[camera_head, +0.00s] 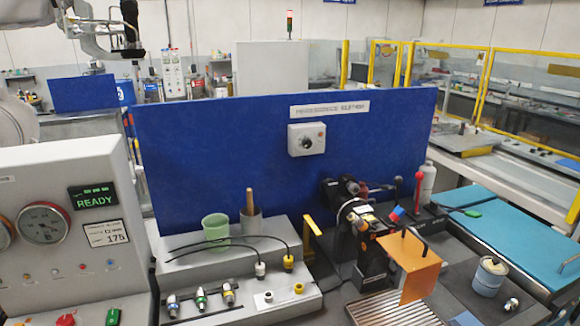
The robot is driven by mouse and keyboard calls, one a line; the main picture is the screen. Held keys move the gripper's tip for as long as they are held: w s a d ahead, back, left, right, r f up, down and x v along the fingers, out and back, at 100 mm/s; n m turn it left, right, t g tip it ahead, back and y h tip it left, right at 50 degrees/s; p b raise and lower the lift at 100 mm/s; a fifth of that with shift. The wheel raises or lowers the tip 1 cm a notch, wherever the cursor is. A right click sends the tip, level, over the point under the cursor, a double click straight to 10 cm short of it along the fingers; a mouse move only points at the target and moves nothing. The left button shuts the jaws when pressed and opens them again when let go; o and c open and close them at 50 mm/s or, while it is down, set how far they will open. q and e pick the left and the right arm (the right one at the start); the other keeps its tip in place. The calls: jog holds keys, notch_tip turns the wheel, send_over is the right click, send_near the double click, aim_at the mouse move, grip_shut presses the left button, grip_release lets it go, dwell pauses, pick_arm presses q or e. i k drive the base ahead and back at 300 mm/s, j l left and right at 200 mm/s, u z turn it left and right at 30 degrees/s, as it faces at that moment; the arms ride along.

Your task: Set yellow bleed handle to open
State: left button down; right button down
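A yellow upright lever-like part (312,229) stands at the right end of the grey stepped bench block, left of the black machine unit. It looks like the bleed handle, but I cannot tell its setting. My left arm comes in at the upper left, and its dark gripper (128,44) is raised high, well apart from the yellow part. Its fingers are too unclear to tell open from shut. My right gripper is not in view.
A grey panel with a gauge and a green READY display (93,197) stands at the left. The block carries a green cup (216,229), hoses and fittings. A blue board (220,150) rises behind.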

aim_at(307, 219)
jog(key=l+u, duration=0.15)
jog(key=u, duration=0.2)
jog(key=k+l+u, duration=0.15)
jog(key=u, duration=0.2)
jog(key=l+u, duration=0.1)
jog(key=u, duration=0.25)
jog(key=k, duration=0.05)
